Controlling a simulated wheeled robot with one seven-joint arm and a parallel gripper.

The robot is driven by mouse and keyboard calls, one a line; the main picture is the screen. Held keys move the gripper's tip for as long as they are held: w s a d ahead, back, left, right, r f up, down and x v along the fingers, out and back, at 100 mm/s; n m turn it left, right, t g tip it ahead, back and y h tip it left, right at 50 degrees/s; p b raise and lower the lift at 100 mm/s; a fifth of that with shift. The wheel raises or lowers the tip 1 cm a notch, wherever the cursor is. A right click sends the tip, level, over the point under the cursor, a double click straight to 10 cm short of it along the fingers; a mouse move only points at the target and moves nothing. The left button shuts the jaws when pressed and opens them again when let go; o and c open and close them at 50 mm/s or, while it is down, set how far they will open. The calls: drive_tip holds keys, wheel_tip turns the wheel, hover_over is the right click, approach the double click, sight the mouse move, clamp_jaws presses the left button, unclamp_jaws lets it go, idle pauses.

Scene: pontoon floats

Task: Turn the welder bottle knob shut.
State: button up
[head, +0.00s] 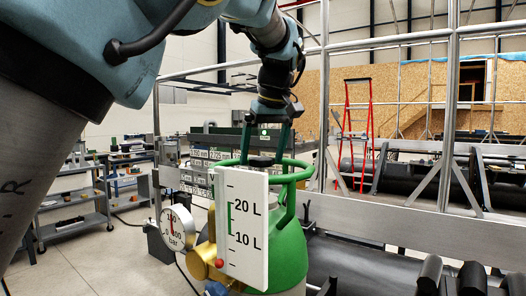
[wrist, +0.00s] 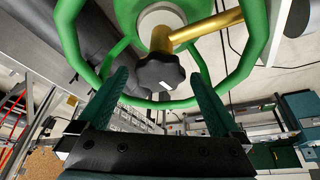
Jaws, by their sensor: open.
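The green welder bottle (head: 290,245) stands upright in the head view, with a green guard ring around its top. In the wrist view, the black lobed knob (wrist: 160,72) sits inside the green guard (wrist: 255,50), beside a brass valve stem (wrist: 207,28). My gripper (head: 264,158) points down at the guard from above, with its fingertips near the top ring. In the wrist view my gripper (wrist: 160,88) is open, one green finger on either side of the knob, with gaps visible and nothing held.
A white board (head: 243,225) marked 20 L and 10 L and a round pressure gauge (head: 178,228) stand in front of the bottle. A brass fitting (head: 204,254) joins them. A metal railing (head: 450,110) and a red ladder (head: 358,125) are behind.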

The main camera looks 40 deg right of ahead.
drive_tip(key=c, duration=1.3)
drive_tip(key=m, duration=0.1)
drive_tip(key=m+h+b, duration=0.1)
drive_tip(key=m, duration=0.1)
drive_tip(key=m+b, duration=0.1)
drive_tip(key=shift+w+a+g+h, duration=0.2)
drive_tip(key=shift+a+g+h, duration=0.1)
drive_tip(key=shift+g, duration=0.1)
drive_tip(key=m+g, duration=0.1)
drive_tip(key=m, duration=0.2)
drive_tip(key=m+h, duration=0.1)
drive_tip(key=m, duration=0.1)
drive_tip(key=shift+w+m+g, duration=0.15)
drive_tip(key=shift+m+g, duration=0.25)
drive_tip(key=m+g, duration=0.1)
drive_tip(key=m, duration=0.1)
drive_tip(key=m+g+p, duration=0.1)
drive_tip(key=m, duration=0.2)
drive_tip(key=shift+w+a+m+h, duration=0.1)
drive_tip(key=shift+w+m+h, duration=0.1)
drive_tip(key=shift+m+h, duration=0.1)
drive_tip(key=m+g, duration=0.1)
drive_tip(key=m, duration=0.1)
drive_tip(key=m+g+p, duration=0.1)
drive_tip(key=m, duration=0.2)
drive_tip(key=shift+w, duration=0.1)
drive_tip(key=shift+m, duration=0.3)
